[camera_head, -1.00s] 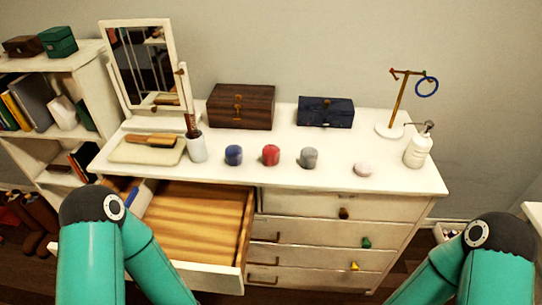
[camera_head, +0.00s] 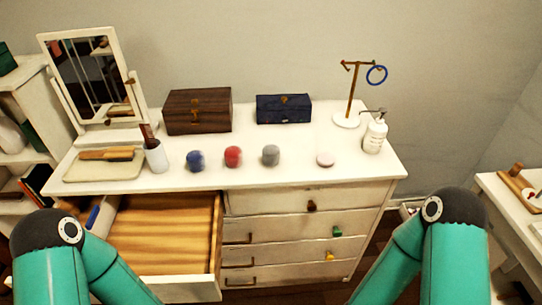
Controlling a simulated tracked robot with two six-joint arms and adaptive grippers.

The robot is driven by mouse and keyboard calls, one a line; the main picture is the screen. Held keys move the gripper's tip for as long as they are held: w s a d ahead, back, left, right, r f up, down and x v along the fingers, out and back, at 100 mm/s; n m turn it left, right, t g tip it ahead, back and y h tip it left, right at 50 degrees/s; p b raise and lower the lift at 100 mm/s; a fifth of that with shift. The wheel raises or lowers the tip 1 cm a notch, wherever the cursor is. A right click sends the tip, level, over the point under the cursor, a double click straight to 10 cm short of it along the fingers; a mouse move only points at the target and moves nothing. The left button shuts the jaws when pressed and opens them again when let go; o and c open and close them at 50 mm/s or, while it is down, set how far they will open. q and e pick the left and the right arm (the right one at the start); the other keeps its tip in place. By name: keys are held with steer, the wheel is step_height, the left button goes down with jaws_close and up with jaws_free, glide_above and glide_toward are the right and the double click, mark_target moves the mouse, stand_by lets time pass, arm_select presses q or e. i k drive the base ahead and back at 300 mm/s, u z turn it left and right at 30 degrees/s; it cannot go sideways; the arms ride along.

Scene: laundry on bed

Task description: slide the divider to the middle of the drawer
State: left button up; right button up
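The open drawer (camera_head: 213,268) sticks out from the upper left of the white dresser. Its wooden floor is bare across the middle and right.
The dresser top (camera_head: 300,180) holds a mirror (camera_head: 90,80), a brown box (camera_head: 198,110), a navy box (camera_head: 284,108), several small round items, a cup (camera_head: 156,157), a ring stand (camera_head: 347,118) and a pump bottle (camera_head: 375,137). A side table (camera_head: 510,215) stands at the right.

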mark_target(100, 220)
steer(key=z, duration=1.85)
steer(key=i, duration=0.1)
steer(key=u, duration=3.1)
steer(key=k, duration=1)
steer(key=u, duration=0.8)
steer(key=i, duration=1.4)
steer(key=z, duration=1)
